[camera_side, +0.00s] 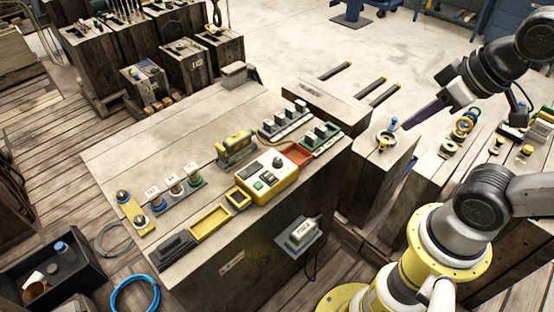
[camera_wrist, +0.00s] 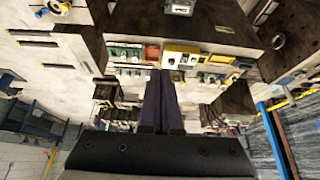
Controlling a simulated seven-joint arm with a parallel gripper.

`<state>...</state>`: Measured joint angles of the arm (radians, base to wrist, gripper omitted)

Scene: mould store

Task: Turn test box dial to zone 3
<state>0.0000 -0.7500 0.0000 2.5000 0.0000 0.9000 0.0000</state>
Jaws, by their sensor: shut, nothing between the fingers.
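The test box (camera_side: 285,188) is a yellow case with a pale top, near the front right edge of the large wooden block. Its dark round dial (camera_side: 278,162) sits on the top; I cannot read its zone. A dark window and a green button are also on its top. In the wrist view the yellow box (camera_wrist: 181,48) is small, beyond the fingertips, and its dial setting is too small to read. My gripper (camera_side: 405,127) is shut and empty, with long dark purple fingers. It hangs well to the right of the box, apart from it. The fingers (camera_wrist: 160,74) are together in the wrist view.
A red tray (camera_side: 294,155) and a green rack (camera_side: 322,138) stand by the box. A yellow tray (camera_side: 211,223) lies to its left. A smaller wooden block with a small round item (camera_side: 386,140) is below my gripper. The block's back left top is clear.

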